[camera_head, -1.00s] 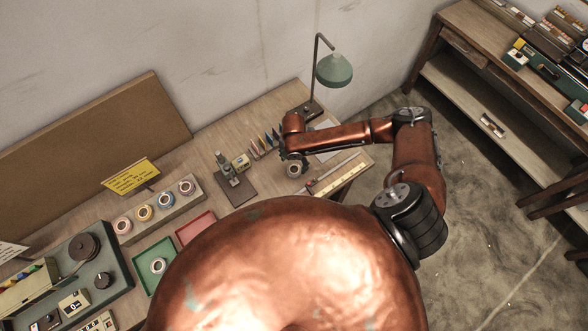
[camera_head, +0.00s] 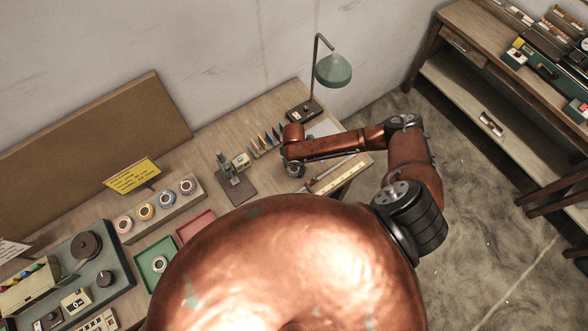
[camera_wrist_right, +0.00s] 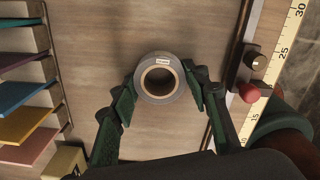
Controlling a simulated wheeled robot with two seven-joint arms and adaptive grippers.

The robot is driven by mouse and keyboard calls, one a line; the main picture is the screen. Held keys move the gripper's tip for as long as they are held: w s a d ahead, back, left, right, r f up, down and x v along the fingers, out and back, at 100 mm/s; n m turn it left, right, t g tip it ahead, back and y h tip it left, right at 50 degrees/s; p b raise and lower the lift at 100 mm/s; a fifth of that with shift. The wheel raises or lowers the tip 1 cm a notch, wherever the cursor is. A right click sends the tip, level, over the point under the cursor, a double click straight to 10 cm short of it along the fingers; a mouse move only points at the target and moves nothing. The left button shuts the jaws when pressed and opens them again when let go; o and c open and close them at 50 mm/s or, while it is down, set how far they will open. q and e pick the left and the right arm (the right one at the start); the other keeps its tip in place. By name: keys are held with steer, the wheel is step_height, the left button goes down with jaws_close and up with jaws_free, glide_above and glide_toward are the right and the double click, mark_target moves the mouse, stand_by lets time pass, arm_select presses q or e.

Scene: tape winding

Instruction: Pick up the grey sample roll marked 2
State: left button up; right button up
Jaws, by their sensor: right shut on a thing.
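The grey roll (camera_wrist_right: 160,99) shows in the right wrist view as an upward-facing ring over the wooden bench. A small white label is on its upper edge, with its mark too small to read. My right gripper (camera_wrist_right: 161,82) has its green-padded fingers on the left and right sides of the roll and is shut on it. In the head view the right gripper (camera_head: 294,164) is at the right part of the bench, partly covering the roll. I cannot tell whether the roll still touches the bench. My left gripper is not in view.
A ruler (camera_wrist_right: 267,85) and a red-knobbed tool lie right of the roll. Coloured cards (camera_wrist_right: 22,95) stand to its left. A green lamp (camera_head: 334,70) rises behind. A rack of several rolls (camera_head: 145,212), a red tray (camera_head: 209,216) and a green tray (camera_head: 143,268) are further left.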

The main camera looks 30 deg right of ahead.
steer(key=c, duration=0.3)
